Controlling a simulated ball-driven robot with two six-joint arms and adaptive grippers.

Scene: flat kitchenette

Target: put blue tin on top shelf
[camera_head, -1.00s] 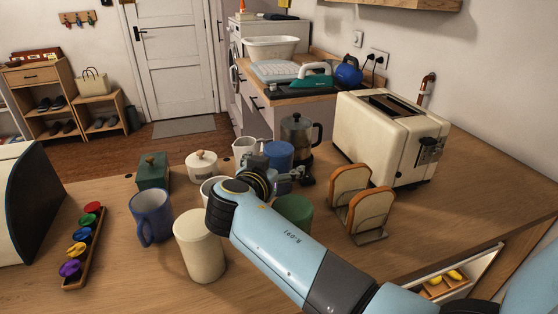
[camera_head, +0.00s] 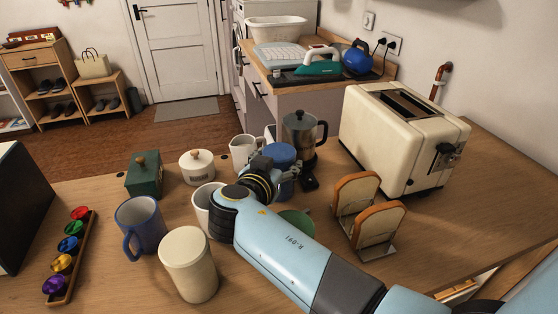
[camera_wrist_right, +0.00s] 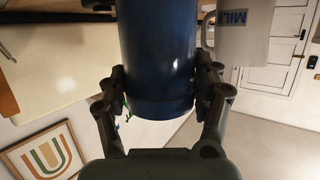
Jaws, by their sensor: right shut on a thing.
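The blue tin (camera_head: 280,156) stands behind my right wrist in the head view, among the mugs and the moka pot. My right gripper (camera_head: 277,174) is shut on it. In the right wrist view the tin (camera_wrist_right: 158,55) fills the middle, with a finger of the gripper (camera_wrist_right: 160,98) on each side. Its lower part is partly hidden by my arm in the head view; I cannot tell whether it touches the counter. The top shelf cannot be made out. My left gripper is not in view.
A moka pot (camera_head: 299,132) stands close right of the tin, and a white mug (camera_head: 243,150) close left. A green tin (camera_head: 296,222) is mostly under my forearm. A toast rack (camera_head: 368,226), toaster (camera_head: 395,140), cream canister (camera_head: 189,265) and blue mug (camera_head: 145,228) stand around.

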